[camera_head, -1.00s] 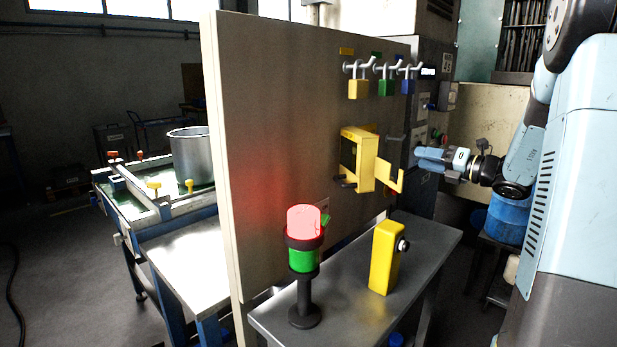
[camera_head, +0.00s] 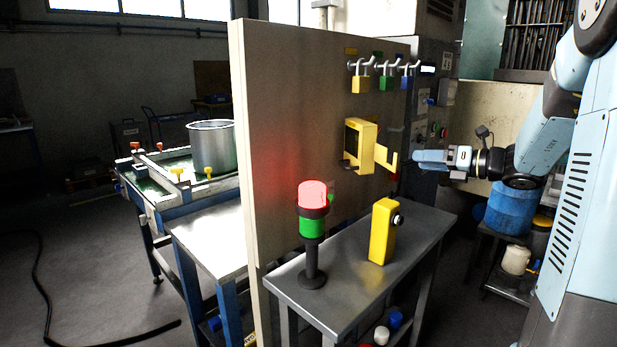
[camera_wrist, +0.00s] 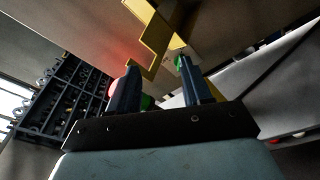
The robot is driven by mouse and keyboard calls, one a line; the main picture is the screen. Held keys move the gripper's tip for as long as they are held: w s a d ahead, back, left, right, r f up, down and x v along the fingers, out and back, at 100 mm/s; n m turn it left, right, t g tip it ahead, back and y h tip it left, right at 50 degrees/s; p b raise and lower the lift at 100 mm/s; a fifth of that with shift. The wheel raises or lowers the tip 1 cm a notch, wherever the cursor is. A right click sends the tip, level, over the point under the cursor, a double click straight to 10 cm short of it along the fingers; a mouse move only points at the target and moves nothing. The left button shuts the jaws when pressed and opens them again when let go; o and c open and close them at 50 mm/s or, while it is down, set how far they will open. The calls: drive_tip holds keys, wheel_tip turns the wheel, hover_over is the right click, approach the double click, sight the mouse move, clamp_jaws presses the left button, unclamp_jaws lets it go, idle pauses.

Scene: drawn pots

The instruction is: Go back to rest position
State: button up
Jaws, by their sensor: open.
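My gripper (camera_head: 422,160) is at the right of the panel in the head view, held level and pointing left towards the yellow box. In the wrist view its two dark fingers (camera_wrist: 156,85) stand apart with nothing held between them. The yellow box (camera_head: 361,147) is fixed to the panel and has a bent yellow flap (camera_head: 388,157) sticking out to the right. A gap shows between the fingertips and this flap in the head view. The flap also shows beyond the fingers in the wrist view (camera_wrist: 155,35).
The upright panel (camera_head: 290,130) carries yellow (camera_head: 360,84), green (camera_head: 383,83) and blue (camera_head: 406,82) padlocks on hooks. A metal table (camera_head: 345,285) below holds a red-green signal light (camera_head: 313,225) and a yellow button post (camera_head: 382,232). A metal pot (camera_head: 212,147) stands left behind the panel.

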drive_tip(key=s+a+f+n+g+h, duration=0.1)
drive_tip(key=s+a+n+g+h, duration=0.15)
drive_tip(key=s+a+n, duration=0.45)
drive_tip(key=s+a+f+n+g+h, duration=0.15)
drive_tip(key=s+a+n+g, duration=0.25)
drive_tip(key=s+n, duration=0.45)
drive_tip(key=s+d+n+t+h, duration=0.1)
drive_tip(key=s+d+n+h, duration=0.1)
drive_tip(key=s+n+h, duration=0.2)
drive_tip(key=s+d+n+t+h, duration=0.1)
drive_tip(key=s+d+n+h, duration=0.2)
drive_tip(key=s+n, duration=0.7)
drive_tip(key=n+h, duration=0.2)
drive_tip(key=n, duration=0.1)
drive_tip(key=shift+s+f, duration=0.25)
drive_tip(key=shift+f, duration=0.05)
